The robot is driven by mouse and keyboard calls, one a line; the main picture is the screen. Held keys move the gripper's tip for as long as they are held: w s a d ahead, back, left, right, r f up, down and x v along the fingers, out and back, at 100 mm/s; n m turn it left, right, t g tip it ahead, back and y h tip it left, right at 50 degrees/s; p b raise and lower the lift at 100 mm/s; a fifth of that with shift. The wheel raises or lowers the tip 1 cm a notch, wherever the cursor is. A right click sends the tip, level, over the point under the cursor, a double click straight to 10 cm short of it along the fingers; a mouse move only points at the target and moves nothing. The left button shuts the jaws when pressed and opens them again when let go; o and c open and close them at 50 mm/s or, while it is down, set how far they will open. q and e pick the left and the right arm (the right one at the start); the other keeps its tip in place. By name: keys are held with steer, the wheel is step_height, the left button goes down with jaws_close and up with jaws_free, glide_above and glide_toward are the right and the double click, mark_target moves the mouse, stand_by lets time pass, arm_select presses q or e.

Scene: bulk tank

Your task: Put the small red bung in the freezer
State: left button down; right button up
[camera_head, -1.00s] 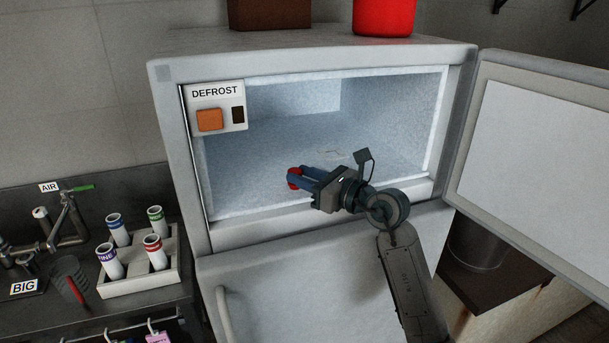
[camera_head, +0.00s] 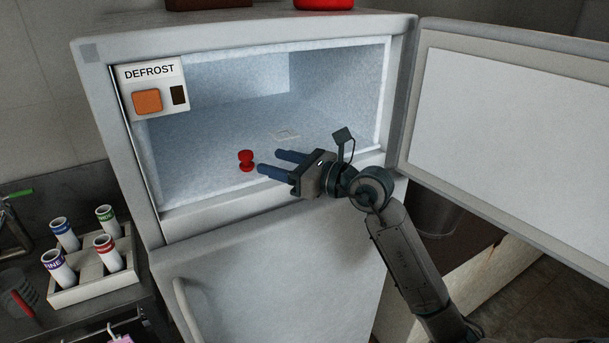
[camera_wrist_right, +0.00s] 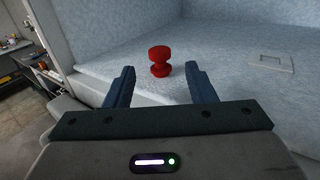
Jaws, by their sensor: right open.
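The small red bung (camera_head: 246,160) stands upright on the frosty floor of the freezer (camera_head: 210,140), near its front opening. In the right wrist view the bung (camera_wrist_right: 160,62) stands ahead of my fingertips, in line with the gap between them. My right gripper (camera_head: 268,162) is open and empty, just right of the bung and apart from it. Its blue fingers (camera_wrist_right: 160,80) show on both sides in the wrist view. The freezer door (camera_head: 510,130) is swung wide open to the right. My left gripper is not in view.
A DEFROST panel (camera_head: 153,88) with an orange button sits at the freezer's upper left. A flat square outline (camera_head: 287,134) lies on the freezer floor. A rack (camera_head: 95,285) of labelled tubes stands on the counter at left. The freezer's inside is otherwise clear.

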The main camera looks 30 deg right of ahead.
steer(key=b+v, duration=0.1)
steer(key=v, duration=0.4)
steer(key=shift+f, duration=0.15)
steer(key=shift+s+d+b, duration=0.35)
steer(key=shift+s+b, duration=0.1)
steer(key=shift+s, duration=0.1)
stand_by(1.6)
